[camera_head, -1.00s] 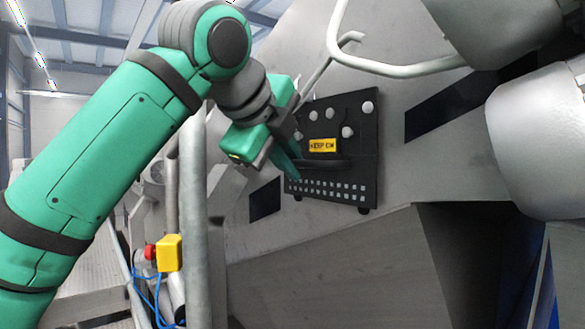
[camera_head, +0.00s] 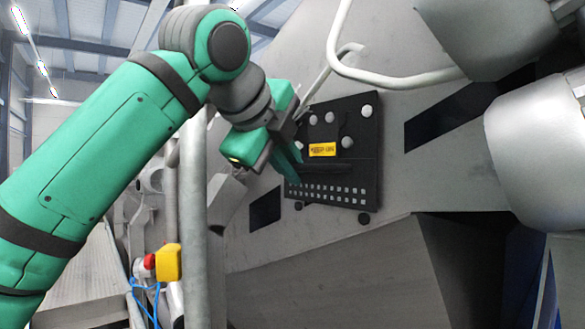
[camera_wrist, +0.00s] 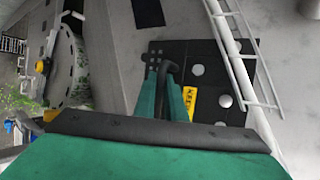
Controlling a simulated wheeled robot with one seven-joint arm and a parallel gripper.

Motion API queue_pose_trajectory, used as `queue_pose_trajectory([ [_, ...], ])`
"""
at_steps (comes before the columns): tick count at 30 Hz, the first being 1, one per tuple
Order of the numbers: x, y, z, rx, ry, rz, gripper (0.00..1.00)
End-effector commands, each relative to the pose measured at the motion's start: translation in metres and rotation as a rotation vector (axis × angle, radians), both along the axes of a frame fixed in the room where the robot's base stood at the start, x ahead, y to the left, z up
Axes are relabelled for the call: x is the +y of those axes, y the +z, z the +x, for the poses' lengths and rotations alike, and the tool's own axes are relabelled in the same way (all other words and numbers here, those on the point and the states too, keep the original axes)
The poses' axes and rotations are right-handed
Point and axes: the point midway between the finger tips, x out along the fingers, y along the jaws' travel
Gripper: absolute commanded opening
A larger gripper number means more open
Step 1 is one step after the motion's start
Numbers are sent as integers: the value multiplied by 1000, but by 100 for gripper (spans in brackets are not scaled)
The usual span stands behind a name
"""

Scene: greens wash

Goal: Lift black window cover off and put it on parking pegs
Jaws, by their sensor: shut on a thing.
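The black window cover (camera_head: 362,185) is a flat plate with white round knobs, a yellow label (camera_head: 322,149), a dark bar handle (camera_head: 340,168) and rows of small pale squares along its bottom. It stands close to the sloped grey wall. My gripper (camera_head: 291,166) is shut on the handle at its left end. In the wrist view, the green fingers (camera_wrist: 162,95) flank the dark handle (camera_wrist: 166,68). Two small black pegs, left (camera_head: 298,206) and right (camera_head: 363,219), show just under the cover's lower edge, with a gap at the right one. Which are parking pegs, I cannot tell.
A bent pale pipe (camera_head: 395,80) runs above the cover, and large metal cylinders (camera_head: 540,145) crowd the right. A dark slot (camera_head: 445,115) is in the wall at right, another (camera_head: 265,209) at lower left. A vertical post (camera_head: 193,200) and yellow box (camera_head: 167,262) stand left.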

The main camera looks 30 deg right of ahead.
Motion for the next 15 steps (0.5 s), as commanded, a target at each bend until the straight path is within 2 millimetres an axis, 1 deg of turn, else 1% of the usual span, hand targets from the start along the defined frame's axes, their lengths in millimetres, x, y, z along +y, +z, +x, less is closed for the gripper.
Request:
queue_pose_trajectory([
  [5, 1, 0, 0, 0, 0, -1, 0],
  [15, 8, 0, -1, 0, 0, -1, 0],
])
